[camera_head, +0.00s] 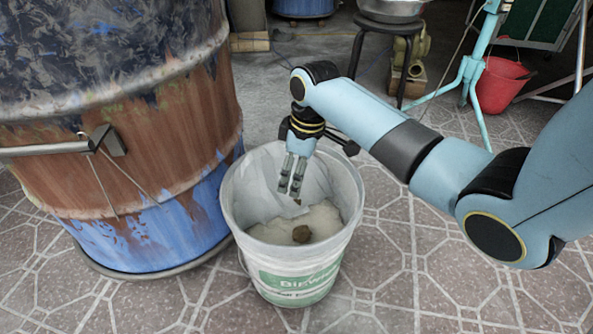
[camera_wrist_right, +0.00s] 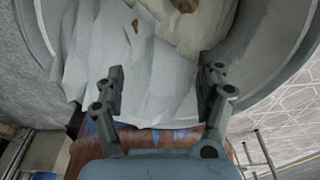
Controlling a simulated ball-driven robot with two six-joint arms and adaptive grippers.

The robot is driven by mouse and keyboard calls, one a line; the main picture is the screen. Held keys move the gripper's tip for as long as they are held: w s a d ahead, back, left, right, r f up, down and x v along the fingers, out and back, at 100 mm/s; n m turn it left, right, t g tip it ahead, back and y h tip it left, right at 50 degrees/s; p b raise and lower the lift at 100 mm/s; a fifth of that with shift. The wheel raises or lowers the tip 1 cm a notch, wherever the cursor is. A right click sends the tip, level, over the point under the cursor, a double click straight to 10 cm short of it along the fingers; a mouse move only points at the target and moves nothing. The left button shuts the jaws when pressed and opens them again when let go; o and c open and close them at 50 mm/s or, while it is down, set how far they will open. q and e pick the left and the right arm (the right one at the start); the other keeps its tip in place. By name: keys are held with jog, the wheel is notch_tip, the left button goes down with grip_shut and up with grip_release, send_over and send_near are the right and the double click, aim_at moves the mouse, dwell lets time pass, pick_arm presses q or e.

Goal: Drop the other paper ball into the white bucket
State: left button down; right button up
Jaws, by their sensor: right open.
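The white bucket (camera_head: 233,205) stands on the tiled floor beside the barrel, with a green label on its front. Crumpled whitish paper or lining fills its inside. A small brown lump (camera_head: 301,233), which may be a paper ball, lies on the pale contents; it seems to show cut off at the top of the right wrist view (camera_wrist_right: 185,4). My right gripper (camera_head: 291,188) points down into the bucket's mouth, above the contents. In the right wrist view its fingers (camera_wrist_right: 166,72) are spread with nothing held between them. My left gripper is out of view.
A large rusty, blue-based barrel (camera_head: 170,130) with a bar handle (camera_head: 60,149) stands close to the bucket's left. A black stool (camera_head: 360,50), a red bucket (camera_head: 500,85) and a turquoise stand (camera_head: 470,72) are behind. The floor in front is clear.

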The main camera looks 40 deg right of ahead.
notch_tip(320, 180, up, 12)
jog(key=s+d, duration=0.1)
jog(key=shift+s, duration=0.25)
jog(key=shift+f, duration=0.1)
dwell(0.4)
